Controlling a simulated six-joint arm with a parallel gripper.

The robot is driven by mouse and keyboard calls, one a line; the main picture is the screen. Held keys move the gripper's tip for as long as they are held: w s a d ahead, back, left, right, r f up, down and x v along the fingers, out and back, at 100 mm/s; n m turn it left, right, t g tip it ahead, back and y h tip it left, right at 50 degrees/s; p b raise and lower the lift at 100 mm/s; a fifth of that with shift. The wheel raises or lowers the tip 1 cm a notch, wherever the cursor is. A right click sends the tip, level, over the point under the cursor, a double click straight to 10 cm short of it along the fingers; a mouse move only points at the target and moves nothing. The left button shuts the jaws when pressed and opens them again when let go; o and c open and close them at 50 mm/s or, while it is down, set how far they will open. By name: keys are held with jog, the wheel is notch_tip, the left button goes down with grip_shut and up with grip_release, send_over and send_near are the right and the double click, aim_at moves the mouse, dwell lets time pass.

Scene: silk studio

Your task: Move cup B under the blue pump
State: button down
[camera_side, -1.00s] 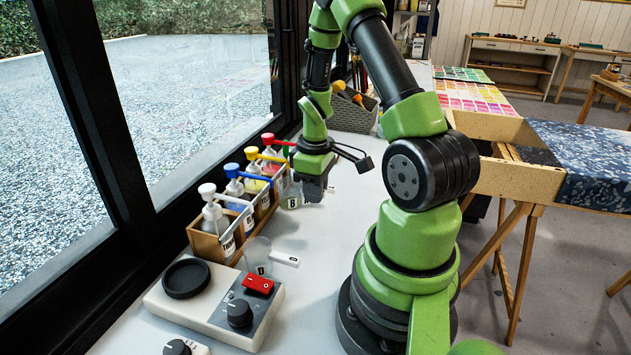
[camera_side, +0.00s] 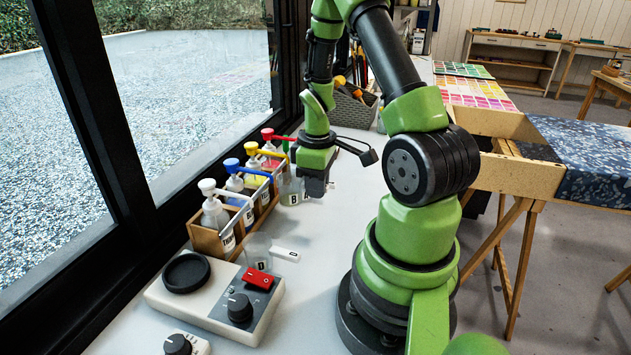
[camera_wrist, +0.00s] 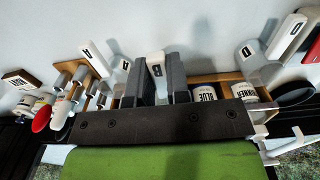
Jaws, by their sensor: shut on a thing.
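Cup B (camera_side: 289,188) is a clear cup with a white handle lettered B. My gripper (camera_side: 312,188) is shut on that handle, which shows between the two dark fingers in the wrist view (camera_wrist: 157,68). I cannot tell whether the cup touches the table. The blue pump (camera_side: 231,165) tops a bottle in the wooden rack, its spout pointing out over the table. Cup B is to the right of the blue spout and farther along the row, not under it. In the wrist view the bottle labelled BLUE (camera_wrist: 205,95) shows right of the fingers, partly hidden.
The wooden rack (camera_side: 206,240) also holds white, yellow and red pumps. Cup D (camera_side: 257,250) stands near the rack's front end, beside a machine with a red switch (camera_side: 258,279). Cup A (camera_wrist: 113,67) shows in the wrist view.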

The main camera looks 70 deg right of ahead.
jog(key=s+a+n, duration=0.3)
jog(key=shift+s+a+f+n, duration=0.1)
jog(key=shift+a+f+n, duration=0.15)
jog(key=shift+n, duration=0.05)
jog(key=shift+s+a+n, duration=0.2)
jog(key=shift+a+n, duration=0.2)
jog(key=shift+n, duration=0.1)
jog(key=shift+w+f, duration=0.2)
jog(key=shift+w, duration=0.55)
jog(key=shift+w+f, duration=0.25)
jog(key=shift+w, duration=0.55)
jog(key=shift+w+f, duration=0.2)
jog(key=shift+w, duration=0.55)
jog(key=shift+f, duration=1.1)
jog(key=shift+f, duration=0.35)
jog(key=c, duration=1)
grip_release()
notch_tip(320, 180, up, 10)
jog(key=shift+f, duration=0.1)
